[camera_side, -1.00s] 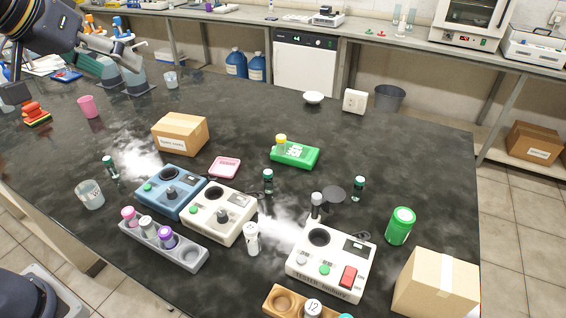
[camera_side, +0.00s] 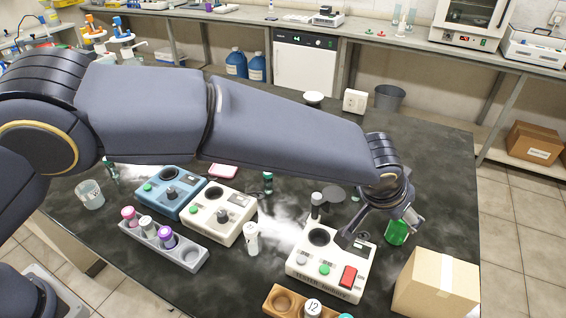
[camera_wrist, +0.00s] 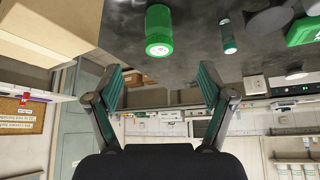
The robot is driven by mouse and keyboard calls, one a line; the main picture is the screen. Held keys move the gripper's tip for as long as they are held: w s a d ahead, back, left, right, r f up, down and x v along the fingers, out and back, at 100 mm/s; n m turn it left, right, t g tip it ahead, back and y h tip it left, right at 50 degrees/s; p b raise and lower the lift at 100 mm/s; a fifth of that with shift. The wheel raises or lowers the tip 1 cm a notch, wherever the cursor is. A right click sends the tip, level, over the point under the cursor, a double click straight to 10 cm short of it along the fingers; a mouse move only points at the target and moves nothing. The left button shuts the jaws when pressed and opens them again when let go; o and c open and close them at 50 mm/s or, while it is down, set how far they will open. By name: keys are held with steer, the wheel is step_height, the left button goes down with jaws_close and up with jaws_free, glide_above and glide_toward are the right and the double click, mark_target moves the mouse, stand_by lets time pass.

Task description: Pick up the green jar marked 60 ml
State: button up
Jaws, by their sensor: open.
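The green jar (camera_side: 397,233) stands on the black bench top at the right, left of and behind a cardboard box. My gripper (camera_side: 380,226) is in front of part of it, so its upper part is hidden in the side view. In the wrist view the green jar (camera_wrist: 159,30) shows near the top centre, in line with the gap between my open fingers (camera_wrist: 160,80) but beyond their tips. Nothing is between the fingers. I cannot read the 60 ml mark.
The cardboard box (camera_side: 437,284) stands close to the jar. A white tester (camera_side: 328,262) is just left of my gripper, near one finger. A small dark green vial (camera_wrist: 228,37) stands right of the jar in the wrist view. Vapour drifts near the tester.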

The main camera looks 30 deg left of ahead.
mark_target(398, 228)
steer(key=x, duration=1)
steer(key=shift+w+a+f, duration=0.1)
steer(key=shift+f, duration=0.05)
steer(key=shift+d+x, duration=0.1)
steer(key=shift+x, duration=1.15)
steer(key=shift+d+x, duration=0.15)
steer(key=shift+x, duration=1.05)
steer(key=c, duration=1.3)
